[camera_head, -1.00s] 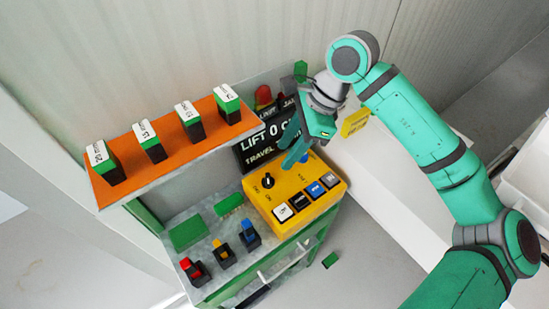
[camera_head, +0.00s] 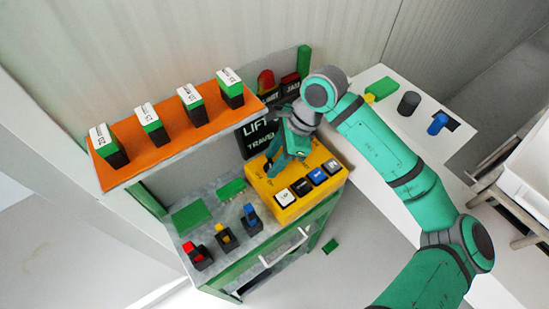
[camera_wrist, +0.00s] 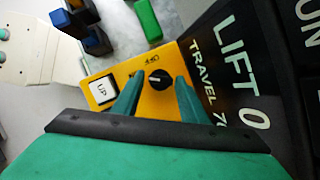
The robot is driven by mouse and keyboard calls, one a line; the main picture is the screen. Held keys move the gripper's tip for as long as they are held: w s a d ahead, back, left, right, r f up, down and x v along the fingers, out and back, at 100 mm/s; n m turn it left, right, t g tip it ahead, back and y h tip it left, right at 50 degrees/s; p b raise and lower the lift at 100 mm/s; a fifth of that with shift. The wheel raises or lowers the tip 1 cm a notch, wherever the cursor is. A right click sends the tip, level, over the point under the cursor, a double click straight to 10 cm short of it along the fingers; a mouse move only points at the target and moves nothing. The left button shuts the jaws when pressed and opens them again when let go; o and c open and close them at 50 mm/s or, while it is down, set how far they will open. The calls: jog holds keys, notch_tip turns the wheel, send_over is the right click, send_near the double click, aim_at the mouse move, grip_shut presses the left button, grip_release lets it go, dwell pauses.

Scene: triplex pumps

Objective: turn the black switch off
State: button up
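The black switch (camera_wrist: 159,79) is a round knob with a pale mark on the yellow control box (camera_head: 300,200). In the wrist view it lies between and just beyond the two green fingers of my gripper (camera_wrist: 157,92). The fingers are apart and hold nothing that I can see. In the head view my gripper (camera_head: 273,170) points down over the left part of the yellow box and mostly hides the switch. I cannot tell if a finger touches the knob. An OFF label (camera_wrist: 152,61) shows beside it.
The box has several square buttons, including a white one (camera_head: 284,197). A black LIFT display (camera_head: 255,137) stands behind. An orange shelf (camera_head: 165,158) with several boxes is at left. Red, yellow and blue switches (camera_head: 223,236) stand on the grey bench.

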jog(key=shift+c, duration=0.3)
jog(key=c, duration=0.7)
jog(key=shift+m, duration=0.3)
jog(key=m, duration=0.1)
jog(key=m+t, duration=0.1)
jog(key=m, duration=0.1)
jog(key=m+t, duration=0.1)
jog(key=m, duration=0.1)
jog(key=shift+s+h, duration=0.25)
jog(key=shift+h, duration=0.05)
jog(key=m+t, duration=0.1)
jog(key=m, duration=0.2)
jog(key=m+t+h, duration=0.1)
jog(key=m, duration=0.2)
jog(key=shift+s+a, duration=0.1)
jog(key=shift+s, duration=0.05)
jog(key=shift+m, duration=0.3)
jog(key=o, duration=0.8)
jog(key=shift+c, duration=0.2)
jog(key=shift+r, duration=0.15)
